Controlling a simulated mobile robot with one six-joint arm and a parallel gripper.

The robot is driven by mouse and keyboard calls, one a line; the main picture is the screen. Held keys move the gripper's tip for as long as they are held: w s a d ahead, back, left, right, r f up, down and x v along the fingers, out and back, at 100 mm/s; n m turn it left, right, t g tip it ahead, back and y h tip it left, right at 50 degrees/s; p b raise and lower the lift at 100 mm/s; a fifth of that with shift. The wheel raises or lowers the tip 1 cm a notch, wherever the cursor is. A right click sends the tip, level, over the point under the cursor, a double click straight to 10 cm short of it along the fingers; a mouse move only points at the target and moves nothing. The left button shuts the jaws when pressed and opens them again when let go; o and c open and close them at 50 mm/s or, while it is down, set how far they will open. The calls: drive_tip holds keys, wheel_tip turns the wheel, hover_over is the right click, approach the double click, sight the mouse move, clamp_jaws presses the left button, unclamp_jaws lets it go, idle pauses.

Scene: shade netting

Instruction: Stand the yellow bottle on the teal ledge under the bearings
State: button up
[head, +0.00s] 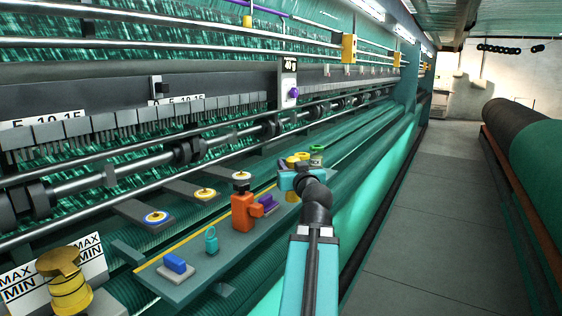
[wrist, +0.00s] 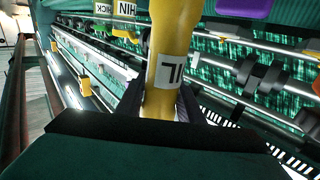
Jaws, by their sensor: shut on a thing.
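My gripper (head: 296,178) is shut on the yellow bottle (wrist: 176,38), which fills the middle of the wrist view. The bottle has a white label with black letters. In the head view the bottle is mostly hidden by my gripper, with yellow showing just below it (head: 292,196). I cannot tell how far it tilts. A long teal ledge (head: 362,150) runs along the machine, below the shafts with dark bearings (head: 271,128). The bottle appears apart from the ledge.
A tool shelf (head: 218,258) holds a blue block (head: 178,264), a teal padlock (head: 211,241), an orange tool (head: 244,210) and a purple piece (head: 266,204). A brass-coloured pot (head: 68,285) stands at front left. The aisle floor (head: 430,240) is clear; a green roll (head: 535,150) lies right.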

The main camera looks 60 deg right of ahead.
drive_tip(key=f+p+x, duration=0.1)
drive_tip(key=p+x, duration=0.6)
drive_tip(key=x, duration=0.4)
drive_tip(key=shift+d, duration=0.3)
drive_tip(key=shift+w+f, duration=0.1)
drive_tip(key=shift+w, duration=0.05)
idle(0.4)
drive_tip(key=f, duration=0.1)
drive_tip(key=f+p, duration=0.1)
drive_tip(key=d+f, duration=0.1)
drive_tip(key=shift+w+f, duration=0.35)
drive_tip(key=shift+w, duration=0.05)
drive_tip(key=shift+f, duration=0.15)
drive_tip(key=o, duration=1.2)
drive_tip(key=shift+o, duration=0.2)
drive_tip(key=shift+r+p, duration=0.25)
drive_tip(key=shift+p, duration=0.1)
